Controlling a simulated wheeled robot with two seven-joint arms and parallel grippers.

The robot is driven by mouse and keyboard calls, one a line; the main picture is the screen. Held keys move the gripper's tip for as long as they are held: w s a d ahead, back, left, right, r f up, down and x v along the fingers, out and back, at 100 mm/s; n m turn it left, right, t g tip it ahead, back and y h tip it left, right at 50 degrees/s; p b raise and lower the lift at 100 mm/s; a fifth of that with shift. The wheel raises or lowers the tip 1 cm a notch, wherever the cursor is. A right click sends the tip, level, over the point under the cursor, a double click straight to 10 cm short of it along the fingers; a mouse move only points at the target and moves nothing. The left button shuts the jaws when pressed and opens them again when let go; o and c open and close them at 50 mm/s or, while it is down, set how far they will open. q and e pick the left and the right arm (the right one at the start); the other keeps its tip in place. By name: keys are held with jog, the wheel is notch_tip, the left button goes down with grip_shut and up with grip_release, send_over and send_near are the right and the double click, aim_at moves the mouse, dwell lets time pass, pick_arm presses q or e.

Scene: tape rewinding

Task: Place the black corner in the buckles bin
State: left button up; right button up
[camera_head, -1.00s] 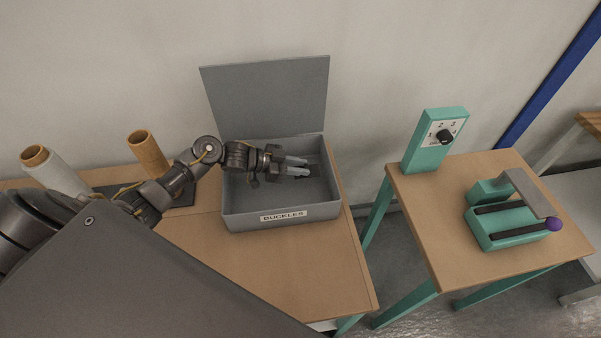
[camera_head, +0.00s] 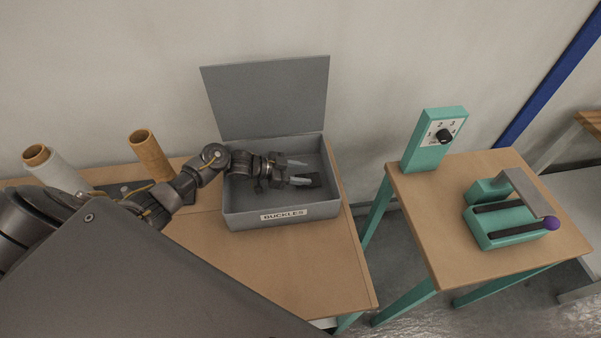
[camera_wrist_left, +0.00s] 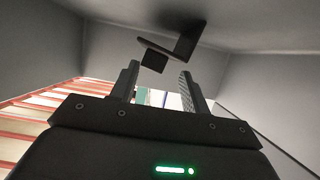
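The grey buckles bin (camera_head: 232,208) stands on the wooden table with its lid (camera_head: 266,95) raised. My left gripper (camera_head: 302,173) reaches down into the bin from the left, with its fingers spread apart. The black corner (camera_head: 314,180) lies inside the bin by the fingertips, partly hidden by the gripper. In the left wrist view the black corner (camera_wrist_left: 186,42) shows as an angled dark piece beyond the open fingers (camera_wrist_left: 160,82), against the bin's grey inside, and nothing is held between them. My right gripper is not in view.
Two spools, one brown (camera_head: 150,156) and one white with a brown core (camera_head: 58,172), stand at the left behind my arm. To the right, a separate table holds a green dial box (camera_head: 433,142) and a green device with a purple knob (camera_head: 508,220). The table front is clear.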

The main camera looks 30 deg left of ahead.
pick_arm(q)
jog(key=shift+r, duration=0.3)
jog(key=v, duration=0.4)
jog(key=b+v, duration=0.1)
jog(key=v, duration=0.1)
jog(key=shift+s+a+f, duration=0.15)
jog(key=shift+a+f, duration=0.05)
jog(key=shift+s+a+r, duration=0.3)
jog(key=shift+a, duration=0.05)
